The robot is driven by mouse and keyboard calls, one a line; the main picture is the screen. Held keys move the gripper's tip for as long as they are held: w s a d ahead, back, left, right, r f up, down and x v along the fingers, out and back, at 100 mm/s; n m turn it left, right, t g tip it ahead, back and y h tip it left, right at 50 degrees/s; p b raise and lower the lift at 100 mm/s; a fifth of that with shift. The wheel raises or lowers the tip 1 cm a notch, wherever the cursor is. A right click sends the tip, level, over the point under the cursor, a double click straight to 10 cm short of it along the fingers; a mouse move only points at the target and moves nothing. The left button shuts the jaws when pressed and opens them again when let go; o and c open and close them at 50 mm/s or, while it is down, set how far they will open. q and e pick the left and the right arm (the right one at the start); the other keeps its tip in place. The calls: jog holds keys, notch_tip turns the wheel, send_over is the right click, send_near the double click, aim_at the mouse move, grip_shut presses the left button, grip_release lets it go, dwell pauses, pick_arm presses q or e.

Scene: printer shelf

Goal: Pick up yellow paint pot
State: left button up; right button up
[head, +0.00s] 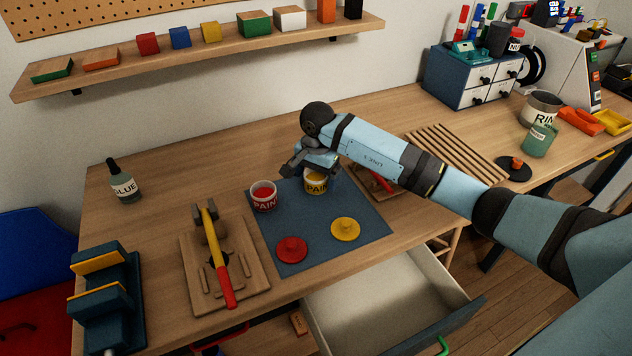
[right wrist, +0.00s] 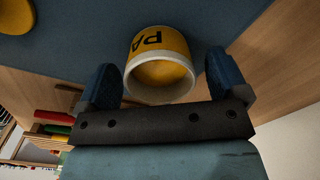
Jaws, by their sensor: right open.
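The yellow paint pot (head: 315,183) stands open on the blue mat (head: 360,218), partly hidden behind my right gripper (head: 310,164). In the right wrist view the pot (right wrist: 160,62) shows its yellow paint and white rim between the two blue fingers of my right gripper (right wrist: 163,85). The fingers are open, one on each side of the pot, with a gap visible to both. The yellow lid (head: 345,229) lies flat on the mat. My left gripper is not in view.
The red paint pot (head: 264,196) stands just left of the yellow one, and the red lid (head: 291,249) lies in front. A wooden tray with a hammer (head: 216,255) is left of the mat. An open drawer (head: 385,305) juts out below the table's front edge.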

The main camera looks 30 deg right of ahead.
jog(key=shift+c, duration=0.3)
jog(key=c, duration=1)
